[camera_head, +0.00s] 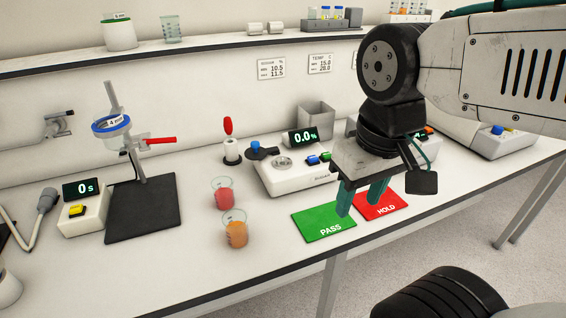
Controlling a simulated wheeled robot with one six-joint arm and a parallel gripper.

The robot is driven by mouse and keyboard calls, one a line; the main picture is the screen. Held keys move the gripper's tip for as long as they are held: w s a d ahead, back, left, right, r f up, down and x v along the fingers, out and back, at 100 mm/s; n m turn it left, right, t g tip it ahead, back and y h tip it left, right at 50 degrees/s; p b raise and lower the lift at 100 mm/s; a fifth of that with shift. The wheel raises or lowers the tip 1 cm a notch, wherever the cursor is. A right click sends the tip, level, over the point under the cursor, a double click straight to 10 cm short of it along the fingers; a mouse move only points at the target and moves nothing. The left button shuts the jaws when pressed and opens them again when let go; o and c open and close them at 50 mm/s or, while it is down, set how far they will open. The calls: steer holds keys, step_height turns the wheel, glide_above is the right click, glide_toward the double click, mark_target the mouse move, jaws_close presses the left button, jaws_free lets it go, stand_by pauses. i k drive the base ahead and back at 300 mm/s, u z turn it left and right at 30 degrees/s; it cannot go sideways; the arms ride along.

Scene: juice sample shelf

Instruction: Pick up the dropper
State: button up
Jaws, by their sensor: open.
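The dropper (228,127) has a red bulb on top and stands upright in a small white holder (231,157) on the bench, left of a white instrument. My gripper (359,203) has two green fingers pointing down. It is open, with a gap between the fingers and nothing visible in it. It hangs over the area of the green PASS mat and the red HOLD mat, well to the right of the dropper and apart from it. The lower part of the dropper is hidden in the holder.
Beakers of red juice (222,196) and orange juice (236,231) stand in front of the holder. The white instrument (299,178) reads 0.0%. The green PASS mat (316,227) and red HOLD mat (388,207) lie right. A ring stand (140,150) stands left. A shelf (200,47) runs above.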

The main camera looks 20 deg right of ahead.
mark_target(228, 123)
steer(key=z, duration=3.85)
steer(key=k, duration=1.45)
steer(key=u, duration=1.65)
